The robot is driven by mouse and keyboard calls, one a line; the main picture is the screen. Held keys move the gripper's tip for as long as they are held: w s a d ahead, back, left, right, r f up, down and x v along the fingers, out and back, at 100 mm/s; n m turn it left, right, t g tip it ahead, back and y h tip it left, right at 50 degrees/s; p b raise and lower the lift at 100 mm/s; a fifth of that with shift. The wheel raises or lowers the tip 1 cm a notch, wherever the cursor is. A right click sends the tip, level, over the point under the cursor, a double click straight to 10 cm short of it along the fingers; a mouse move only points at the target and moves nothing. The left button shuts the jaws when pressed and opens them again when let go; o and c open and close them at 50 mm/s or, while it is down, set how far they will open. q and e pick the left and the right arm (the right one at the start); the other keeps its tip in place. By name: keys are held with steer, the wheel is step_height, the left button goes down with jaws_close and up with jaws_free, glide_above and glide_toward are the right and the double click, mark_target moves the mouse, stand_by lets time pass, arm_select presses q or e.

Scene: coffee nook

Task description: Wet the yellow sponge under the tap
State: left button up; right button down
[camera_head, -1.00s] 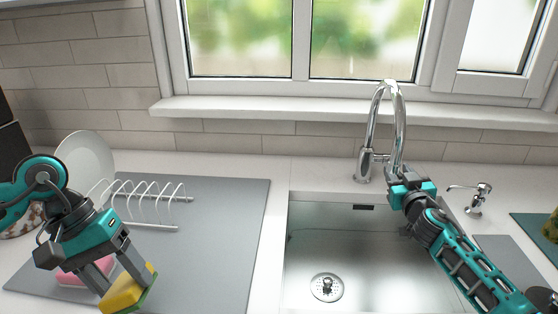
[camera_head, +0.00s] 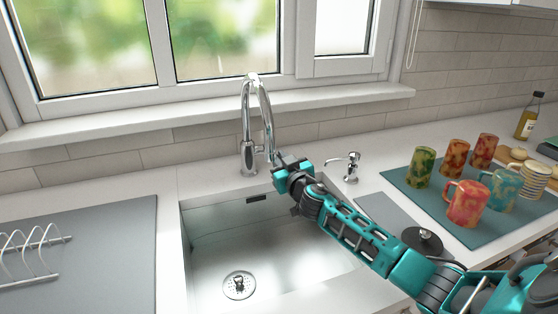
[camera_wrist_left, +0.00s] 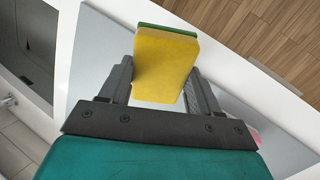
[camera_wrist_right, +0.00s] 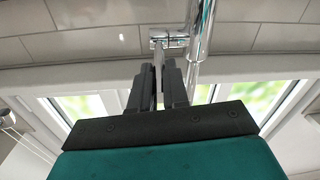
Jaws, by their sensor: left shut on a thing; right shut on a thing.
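The yellow sponge (camera_wrist_left: 165,65) with a green layer is held between the fingers of my left gripper (camera_wrist_left: 160,85) in the left wrist view, above the grey mat. Neither shows in the head view now. The chrome tap (camera_head: 250,125) stands behind the sink, its curved spout over the basin. My right gripper (camera_head: 280,163) is at the tap's side, beside its base. In the right wrist view its fingers (camera_wrist_right: 167,75) are shut on the thin tap lever (camera_wrist_right: 158,65). No water shows from the spout. The steel sink (camera_head: 215,250) looks empty, with a round drain (camera_head: 239,285).
A grey mat (camera_head: 110,255) with a wire rack (camera_head: 25,255) lies left of the sink. A soap dispenser (camera_head: 350,168) stands right of the tap. Several coloured mugs stand on a teal mat (camera_head: 400,180) at the right, with a bottle (camera_head: 529,117) behind.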

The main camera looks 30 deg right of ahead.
steer(key=shift+w+d+r+g+b, duration=0.1)
steer(key=shift+d+r+g+b, duration=0.05)
steer(key=shift+r+g+b, duration=0.3)
steer(key=shift+r, duration=0.25)
stand_by(0.4)
steer(key=c, duration=1.1)
jaws_free()
steer(key=shift+f, duration=0.1)
steer(key=shift+f, duration=0.1)
